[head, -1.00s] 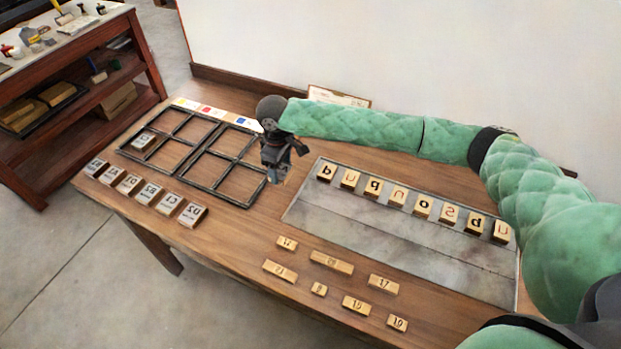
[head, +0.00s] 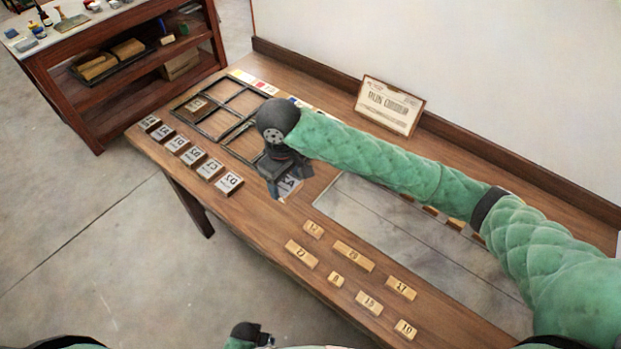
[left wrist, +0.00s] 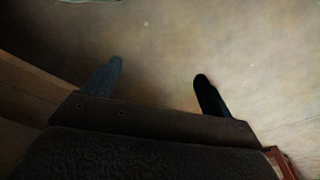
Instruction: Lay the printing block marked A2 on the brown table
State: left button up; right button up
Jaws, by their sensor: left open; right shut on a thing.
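The block marked A2 (head: 290,186) is in my right gripper (head: 277,183), which is shut on it. Part of its pale marked face shows beside the fingers; the rest is hidden by the gripper. It is over the brown table (head: 265,222), between the dark frames and the grey slab. I cannot tell whether it touches the table top. My left gripper (head: 262,338) is low at the picture's bottom edge, away from the table. In the left wrist view my left gripper (left wrist: 158,82) is open and empty, above the floor.
Dark divided frames (head: 240,131) lie left of the right gripper, one holding a block (head: 196,105). Several marked blocks (head: 195,157) line the front edge. Small wooden pieces (head: 354,256) lie in front of the grey slab (head: 400,235). A sign (head: 390,107) stands behind.

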jog(key=shift+w+a+f, duration=0.1)
jog(key=shift+a+f, duration=0.05)
jog(key=shift+a, duration=0.2)
jog(key=shift+w+a+f+p, duration=0.2)
jog(key=shift+a+f+p, duration=0.1)
jog(key=shift+a+p, duration=0.2)
jog(key=p, duration=0.3)
send_over(251, 201)
notch_tip(251, 201, down, 6)
jog(key=shift+r, duration=0.1)
jog(key=shift+f+p, duration=0.55)
jog(key=shift+f, duration=0.2)
jog(key=shift+f+p, duration=0.5)
jog(key=shift+f, duration=0.4)
pick_arm(q)
jog(key=s+a+f, duration=0.4)
jog(key=s+f, duration=0.3)
jog(key=f, duration=0.3)
jog(key=shift+a+f+t, duration=0.25)
jog(key=shift+a+t, duration=0.05)
jog(key=shift+a, duration=0.1)
pick_arm(e)
jog(key=shift+f, duration=0.55)
pick_arm(q)
jog(key=shift+s, duration=0.1)
pick_arm(e)
jog(key=shift+f, duration=0.1)
jog(key=o, duration=1)
jog(key=shift+o, duration=0.2)
